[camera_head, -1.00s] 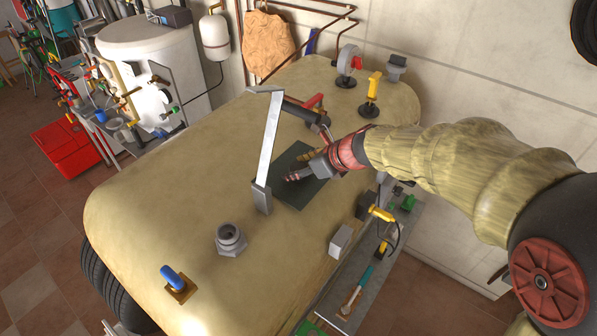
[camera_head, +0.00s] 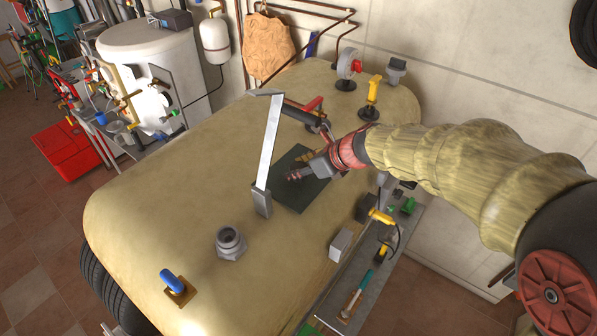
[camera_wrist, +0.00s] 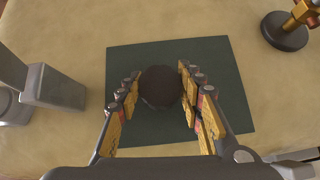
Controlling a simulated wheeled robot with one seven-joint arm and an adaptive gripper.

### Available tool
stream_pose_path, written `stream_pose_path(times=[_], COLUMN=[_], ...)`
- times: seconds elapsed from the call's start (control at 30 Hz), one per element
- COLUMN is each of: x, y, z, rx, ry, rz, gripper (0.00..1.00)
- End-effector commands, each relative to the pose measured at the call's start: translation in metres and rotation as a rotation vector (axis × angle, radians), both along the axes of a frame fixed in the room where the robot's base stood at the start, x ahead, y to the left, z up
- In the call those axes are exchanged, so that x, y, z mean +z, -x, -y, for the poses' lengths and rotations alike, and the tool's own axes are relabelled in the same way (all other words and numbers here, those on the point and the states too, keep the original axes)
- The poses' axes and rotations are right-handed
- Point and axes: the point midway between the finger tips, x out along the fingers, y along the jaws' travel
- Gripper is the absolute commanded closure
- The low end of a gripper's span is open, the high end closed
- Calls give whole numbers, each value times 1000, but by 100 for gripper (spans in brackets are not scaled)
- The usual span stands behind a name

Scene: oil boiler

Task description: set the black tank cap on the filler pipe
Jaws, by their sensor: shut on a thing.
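The black tank cap (camera_wrist: 160,87) is a round dark piece between the fingers of my gripper (camera_wrist: 159,88) in the wrist view. My gripper is shut on it, over the dark green mat (camera_wrist: 225,60) on the tank top. In the head view my gripper (camera_head: 294,175) is low over the mat (camera_head: 290,201), and the cap cannot be made out there. The wrist view does not clearly show whether the cap touches the mat. The filler pipe (camera_head: 230,240) is a grey threaded stub with a hex base, nearer the camera and left of my gripper. Its mouth is uncovered.
A grey upright bracket with a long slanted bar (camera_head: 268,145) stands just left of the mat. Yellow (camera_head: 373,92) and red (camera_head: 348,68) fittings stand at the far end. The tank's left side is bare.

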Motion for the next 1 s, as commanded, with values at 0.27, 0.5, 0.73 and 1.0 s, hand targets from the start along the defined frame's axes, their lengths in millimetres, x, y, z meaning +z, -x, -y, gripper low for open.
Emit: stream_pose_path(times=[0.27, 0.5, 0.73, 1.0], x=[54, 91, 109, 118], y=[23, 68, 105, 122], z=[14, 39, 58, 67], rx=[-1, -4, -4, -1], ry=[-1, 0, -1, 0], rz=[8, 6, 4, 1], gripper=[86, 86, 86, 86])
